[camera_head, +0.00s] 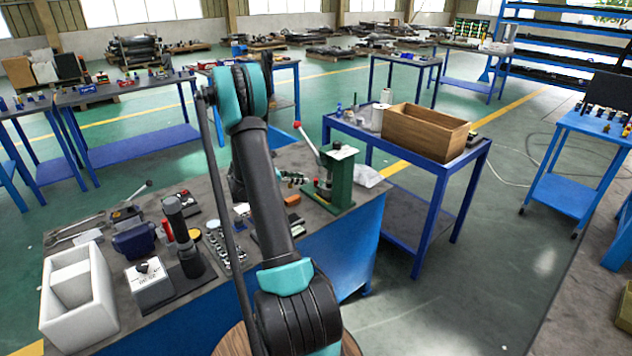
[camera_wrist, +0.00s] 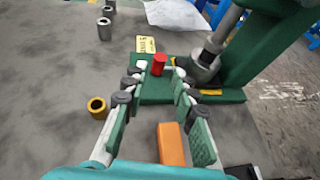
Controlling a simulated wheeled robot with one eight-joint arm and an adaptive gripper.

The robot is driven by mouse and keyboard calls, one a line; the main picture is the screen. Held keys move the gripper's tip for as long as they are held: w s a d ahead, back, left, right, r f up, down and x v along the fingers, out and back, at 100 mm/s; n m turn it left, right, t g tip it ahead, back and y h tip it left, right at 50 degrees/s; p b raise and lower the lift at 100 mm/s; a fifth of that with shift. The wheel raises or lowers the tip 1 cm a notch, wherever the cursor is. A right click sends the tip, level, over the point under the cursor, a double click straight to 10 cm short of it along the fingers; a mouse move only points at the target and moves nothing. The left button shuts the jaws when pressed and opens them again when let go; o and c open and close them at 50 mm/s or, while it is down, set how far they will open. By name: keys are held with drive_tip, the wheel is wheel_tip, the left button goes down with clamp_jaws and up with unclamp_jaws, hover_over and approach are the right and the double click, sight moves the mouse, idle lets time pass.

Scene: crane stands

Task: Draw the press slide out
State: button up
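The green press (camera_head: 341,178) stands on the right end of the grey workbench, with a red-knobbed lever (camera_head: 306,137) raised to the left. In the wrist view its green base (camera_wrist: 225,96) carries a metal ram (camera_wrist: 205,66), a small red cylinder (camera_wrist: 158,64) and a yellow label (camera_wrist: 146,44). I cannot tell which part is the slide. My gripper (camera_wrist: 160,78) is open, its fingers spread, with the tips at the near edge of the press base and the red cylinder just beyond, between them. Nothing is visibly held. In the head view my arm partly hides the gripper.
An orange block (camera_wrist: 172,145) lies below my fingers, with a brass ring (camera_wrist: 97,107) to the left. Metal cylinders (camera_wrist: 104,29) and a clear bag (camera_wrist: 175,15) lie farther back. A blue table with a wooden box (camera_head: 425,132) stands right of the bench.

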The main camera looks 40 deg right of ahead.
sight(315, 179)
drive_tip(key=x, duration=0.8)
drive_tip(key=shift+d, duration=0.3)
drive_tip(key=shift+c, duration=0.3)
clamp_jaws()
